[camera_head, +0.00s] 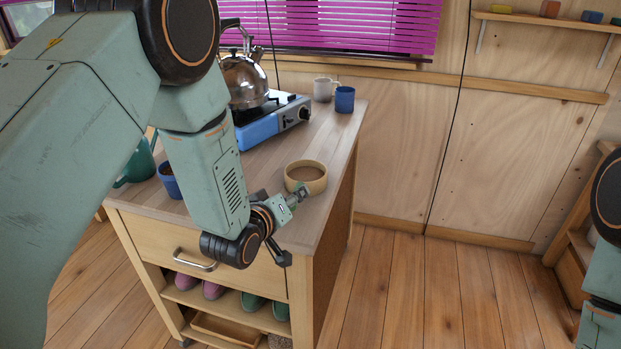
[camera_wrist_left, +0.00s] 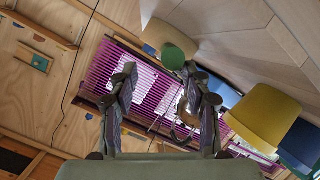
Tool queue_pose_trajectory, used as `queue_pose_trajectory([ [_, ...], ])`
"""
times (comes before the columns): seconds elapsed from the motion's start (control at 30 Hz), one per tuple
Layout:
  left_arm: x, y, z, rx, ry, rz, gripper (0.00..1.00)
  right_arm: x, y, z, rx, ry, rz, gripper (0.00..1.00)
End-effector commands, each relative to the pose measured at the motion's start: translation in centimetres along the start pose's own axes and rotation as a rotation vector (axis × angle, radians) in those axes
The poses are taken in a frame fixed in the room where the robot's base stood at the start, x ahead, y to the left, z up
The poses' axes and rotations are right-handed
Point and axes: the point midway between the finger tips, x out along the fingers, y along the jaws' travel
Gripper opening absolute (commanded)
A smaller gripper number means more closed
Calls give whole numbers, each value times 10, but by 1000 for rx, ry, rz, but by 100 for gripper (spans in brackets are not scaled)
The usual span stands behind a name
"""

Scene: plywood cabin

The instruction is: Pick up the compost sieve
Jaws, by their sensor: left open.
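The compost sieve (camera_head: 306,177), a shallow round tan ring with a brown mesh-like inside, lies flat on the wooden counter near its right edge. In the left wrist view, which is turned nearly upside down, a tan round shape (camera_wrist_left: 163,33) at the top appears to be the sieve. My left gripper (camera_head: 291,226) is open and empty at the counter's front right corner, in front of the sieve and apart from it. Its two spread fingers (camera_wrist_left: 164,95) also show in the left wrist view. My right gripper is out of view; only part of its arm shows.
A blue camping stove (camera_head: 262,125) with a steel kettle (camera_head: 244,82) stands behind the sieve. A grey mug (camera_head: 322,90) and blue mug (camera_head: 345,100) stand at the back. A blue pot (camera_head: 168,182) is at left. A yellow container (camera_wrist_left: 262,113) shows in the wrist view.

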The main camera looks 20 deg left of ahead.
Motion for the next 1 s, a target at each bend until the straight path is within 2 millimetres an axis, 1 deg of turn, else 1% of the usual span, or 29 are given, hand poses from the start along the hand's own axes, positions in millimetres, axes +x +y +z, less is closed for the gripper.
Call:
queue_pose_trajectory([
  [0.1,11,0,1,0,1,0,49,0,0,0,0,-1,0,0],
  [0.27,19,-1,3,0,-1,-1,49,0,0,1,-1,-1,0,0],
  [0.33,26,-2,3,-1,0,-1,49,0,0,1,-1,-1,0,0],
  [0.5,49,-8,5,-1,0,-1,49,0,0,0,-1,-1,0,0],
  [0.63,63,-7,4,0,0,0,49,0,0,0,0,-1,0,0],
  [0.77,70,-7,4,-1,0,0,49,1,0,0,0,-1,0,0],
  [1.0,72,-7,3,0,-1,-1,48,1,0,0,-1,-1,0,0],
])
